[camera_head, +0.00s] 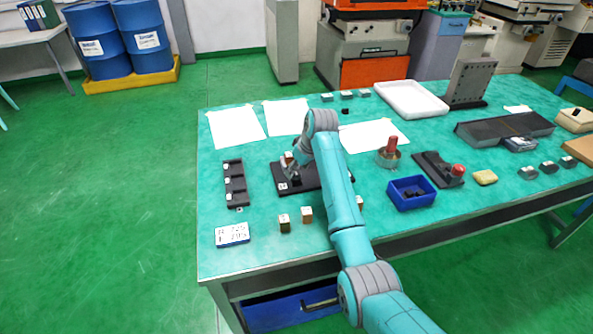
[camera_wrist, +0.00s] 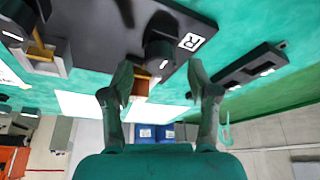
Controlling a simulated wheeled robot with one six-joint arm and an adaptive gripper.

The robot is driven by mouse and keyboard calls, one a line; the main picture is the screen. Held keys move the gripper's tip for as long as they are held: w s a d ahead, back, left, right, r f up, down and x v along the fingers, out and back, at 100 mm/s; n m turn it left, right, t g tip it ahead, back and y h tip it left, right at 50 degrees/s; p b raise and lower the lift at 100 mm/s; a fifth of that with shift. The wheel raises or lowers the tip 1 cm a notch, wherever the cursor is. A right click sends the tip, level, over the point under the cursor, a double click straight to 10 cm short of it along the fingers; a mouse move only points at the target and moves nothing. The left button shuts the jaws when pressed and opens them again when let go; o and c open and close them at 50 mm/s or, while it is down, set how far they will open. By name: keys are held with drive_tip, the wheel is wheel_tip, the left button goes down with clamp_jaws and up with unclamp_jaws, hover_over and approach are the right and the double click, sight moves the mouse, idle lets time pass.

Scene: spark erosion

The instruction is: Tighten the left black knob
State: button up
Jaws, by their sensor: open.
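A dark fixture plate (camera_head: 316,172) lies on the green table, partly hidden by my arm. In the wrist view the plate (camera_wrist: 95,13) carries two black knobs. The knob beside the white label (camera_wrist: 192,42) is the left one in the head view; this left black knob (camera_wrist: 160,50) stands upright. The other black knob (camera_wrist: 18,14) is at the picture's edge. Small holders with brownish blocks sit beside the knobs. My gripper (camera_wrist: 160,78) is open, its fingers apart and pointing toward the left knob. I cannot tell whether they touch it. My gripper also shows over the plate's left part (camera_head: 290,168).
A dark slotted rack (camera_head: 235,184) lies left of the plate. Small blocks (camera_head: 284,223) and a white display box (camera_head: 232,234) are in front. A blue bin (camera_head: 412,193) and a red-handled tool (camera_head: 389,152) stand right of my arm. White sheets (camera_head: 236,127) lie behind.

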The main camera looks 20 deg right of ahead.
drive_tip(key=shift+x, duration=0.8)
drive_tip(key=shift+c, duration=0.2)
clamp_jaws()
